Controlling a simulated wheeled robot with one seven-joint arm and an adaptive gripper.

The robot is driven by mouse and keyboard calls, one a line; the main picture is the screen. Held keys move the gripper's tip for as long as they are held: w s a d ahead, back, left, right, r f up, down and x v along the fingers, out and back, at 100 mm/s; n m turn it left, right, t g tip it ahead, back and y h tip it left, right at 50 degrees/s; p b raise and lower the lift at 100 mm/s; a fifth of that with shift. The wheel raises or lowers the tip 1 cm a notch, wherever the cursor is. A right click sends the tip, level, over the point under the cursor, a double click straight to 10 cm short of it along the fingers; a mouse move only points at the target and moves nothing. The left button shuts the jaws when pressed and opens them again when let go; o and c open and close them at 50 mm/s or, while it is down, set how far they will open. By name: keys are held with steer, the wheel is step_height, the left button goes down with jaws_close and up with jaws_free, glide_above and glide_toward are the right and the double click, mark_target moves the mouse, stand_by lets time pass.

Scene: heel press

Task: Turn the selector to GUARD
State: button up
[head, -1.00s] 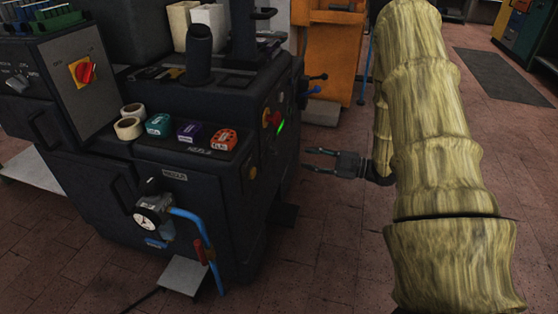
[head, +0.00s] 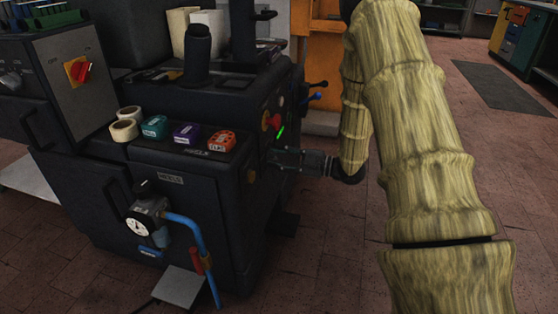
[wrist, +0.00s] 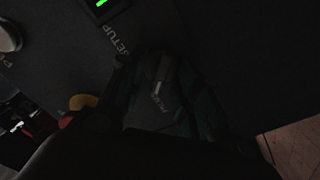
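The selector (wrist: 160,75) is a dark knob with a small pale mark, on the dark panel at the middle of the wrist view. SETUP is lettered at its upper left; other lettering below it is too dark to read. My gripper (wrist: 165,100) has its two dark fingers apart, one on either side of the knob. I cannot tell whether they touch it. In the head view my gripper (head: 276,157) is at the right side face of the dark machine (head: 215,185), below a green light. The selector is hidden there.
On that face are a red button (head: 273,121) and the green light (head: 281,132). Tape rolls (head: 125,130) and coloured boxes (head: 187,134) lie on the machine's ledge. A blue pipe and gauge (head: 139,223) project at the front.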

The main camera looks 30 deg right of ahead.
jaws_close()
